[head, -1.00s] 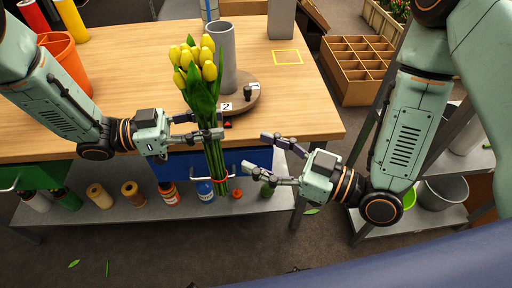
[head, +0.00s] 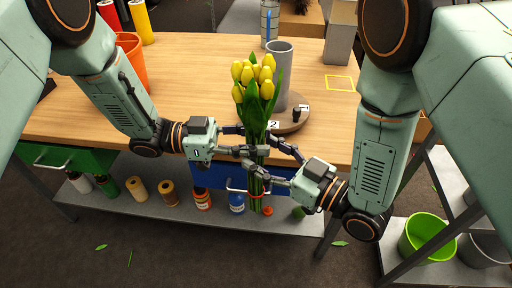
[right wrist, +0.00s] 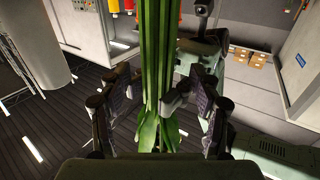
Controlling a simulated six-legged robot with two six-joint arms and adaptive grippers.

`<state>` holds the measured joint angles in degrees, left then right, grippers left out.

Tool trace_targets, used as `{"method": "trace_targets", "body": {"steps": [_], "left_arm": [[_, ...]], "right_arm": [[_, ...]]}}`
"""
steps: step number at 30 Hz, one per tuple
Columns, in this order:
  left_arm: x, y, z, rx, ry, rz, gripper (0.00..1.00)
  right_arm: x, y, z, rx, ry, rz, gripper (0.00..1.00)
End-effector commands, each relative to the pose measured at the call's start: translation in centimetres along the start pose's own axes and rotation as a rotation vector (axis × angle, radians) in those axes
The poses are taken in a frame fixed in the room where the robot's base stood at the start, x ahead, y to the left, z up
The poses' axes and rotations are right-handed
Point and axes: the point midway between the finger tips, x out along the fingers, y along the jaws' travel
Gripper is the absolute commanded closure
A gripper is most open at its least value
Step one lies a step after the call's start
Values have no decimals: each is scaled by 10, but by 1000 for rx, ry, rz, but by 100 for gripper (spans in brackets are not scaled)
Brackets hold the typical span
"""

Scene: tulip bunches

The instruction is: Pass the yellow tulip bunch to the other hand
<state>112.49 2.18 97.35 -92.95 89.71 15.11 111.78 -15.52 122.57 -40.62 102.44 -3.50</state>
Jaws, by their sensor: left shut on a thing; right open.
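The yellow tulip bunch (head: 258,84) is upright in front of the workbench edge, its green stems hanging down. My left gripper (head: 256,142) is shut on the upper stems, just below the leaves. My right gripper (head: 274,162) is open, its fingers reaching to the stems just below the left fingers. In the right wrist view the green stems (right wrist: 160,60) stand between the two open right fingers (right wrist: 160,105). I cannot tell whether the right fingers touch the stems.
A grey cylinder vase (head: 279,70) stands on a round wooden turntable (head: 296,124) behind the bunch. A yellow square outline (head: 340,83) is on the bench top (head: 190,90). A lower shelf (head: 150,208) holds several spools and bottles. A green bucket (head: 423,238) stands at right.

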Motion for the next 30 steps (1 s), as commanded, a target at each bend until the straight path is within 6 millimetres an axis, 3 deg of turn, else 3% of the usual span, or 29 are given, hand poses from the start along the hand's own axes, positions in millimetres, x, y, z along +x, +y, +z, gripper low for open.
{"method": "trace_targets", "body": {"steps": [6,17,30], "left_arm": [[0,0,-1,1,1,0,100],[0,0,-1,1,1,0,100],[0,0,-1,1,1,0,100]], "right_arm": [[20,0,0,-1,0,-1,36],[24,0,0,1,0,1,36],[24,0,0,1,0,1,72]]}}
